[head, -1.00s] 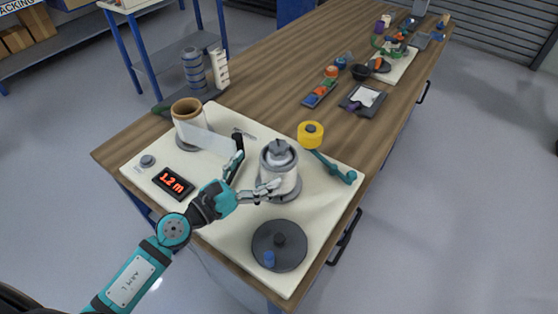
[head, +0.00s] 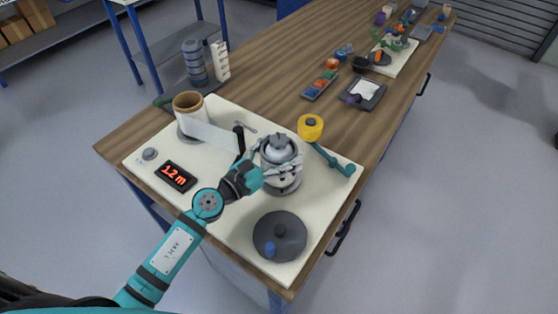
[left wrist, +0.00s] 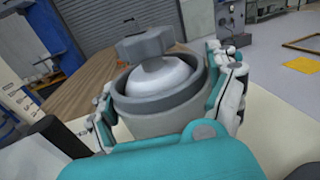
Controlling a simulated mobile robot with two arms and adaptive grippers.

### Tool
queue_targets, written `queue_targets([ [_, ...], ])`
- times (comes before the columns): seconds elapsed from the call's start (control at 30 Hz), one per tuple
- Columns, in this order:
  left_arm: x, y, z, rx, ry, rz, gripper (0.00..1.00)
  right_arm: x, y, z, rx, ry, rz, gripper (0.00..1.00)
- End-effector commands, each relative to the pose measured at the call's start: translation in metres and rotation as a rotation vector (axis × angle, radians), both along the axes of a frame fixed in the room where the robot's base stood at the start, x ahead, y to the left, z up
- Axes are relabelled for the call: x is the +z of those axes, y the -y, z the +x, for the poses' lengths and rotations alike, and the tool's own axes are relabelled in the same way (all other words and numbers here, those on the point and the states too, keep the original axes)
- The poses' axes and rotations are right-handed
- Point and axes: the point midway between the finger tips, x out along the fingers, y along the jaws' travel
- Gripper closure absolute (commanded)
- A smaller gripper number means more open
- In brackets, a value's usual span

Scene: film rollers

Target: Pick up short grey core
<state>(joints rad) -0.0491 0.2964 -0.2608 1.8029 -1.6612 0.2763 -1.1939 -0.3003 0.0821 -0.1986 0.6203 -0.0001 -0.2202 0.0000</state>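The short grey core (head: 284,177) is a squat pale grey cylinder standing upright around a hub with a domed top and a dark grey knob, on the cream worktop. In the left wrist view the core (left wrist: 160,120) fills the middle, its rim open around the dome and knob. My left gripper (head: 278,156) reaches in from the left with one finger on each side of the core. In the left wrist view both fingers (left wrist: 162,85) lie against its sides and look shut on it. The core's lower part is hidden there by the teal palm. My right gripper is not in view.
A brown-rimmed roll (head: 189,103) with a white sheet and a red-lit display (head: 175,176) stand left. A dark disc (head: 280,238) lies in front. A yellow roller (head: 310,128) on a teal arm stands to the right. Grey cores (head: 195,63) are stacked behind.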

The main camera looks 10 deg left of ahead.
Motion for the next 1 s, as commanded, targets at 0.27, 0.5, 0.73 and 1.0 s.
queue_targets([
  [0.27,0.0,0.0,0.0,0.0,0.0,0.0,0.51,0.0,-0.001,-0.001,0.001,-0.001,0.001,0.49],
  [0.5,0.0,0.0,0.0,0.0,0.0,0.0,0.63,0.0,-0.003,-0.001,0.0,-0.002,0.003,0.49],
  [0.73,0.001,0.0,0.0,0.0,0.002,-0.001,0.63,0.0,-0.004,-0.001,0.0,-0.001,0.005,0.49],
  [1.0,0.017,0.0,0.0,0.0,0.003,-0.001,0.63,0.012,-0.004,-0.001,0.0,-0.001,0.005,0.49],
])
